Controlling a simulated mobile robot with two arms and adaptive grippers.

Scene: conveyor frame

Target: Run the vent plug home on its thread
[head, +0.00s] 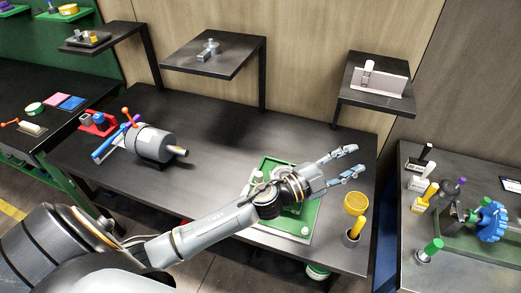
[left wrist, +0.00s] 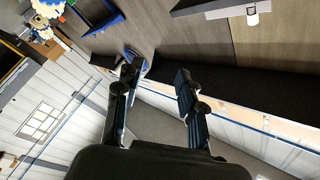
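My left gripper (head: 355,161) is open and empty, held above the right part of the dark bench, with its fingers pointing right. In the left wrist view its two fingers (left wrist: 157,76) stand apart with nothing between them. Below my left wrist lies a green tray (head: 309,217), partly covered by my arm. Small pale parts (head: 258,177) show at the tray's back left, and a small whitish round part (head: 305,231) shows near its front right. I cannot tell which part, if any, is the vent plug, or see its thread. My right gripper is not in view.
A grey motor (head: 150,144) stands on the bench at left, with a red holder (head: 98,123) beside it. A cup with a yellow-handled tool (head: 355,228) stands right of the tray. Shelves (head: 215,54) overhang the back. A side table at right holds a blue part (head: 487,222). The bench's middle is clear.

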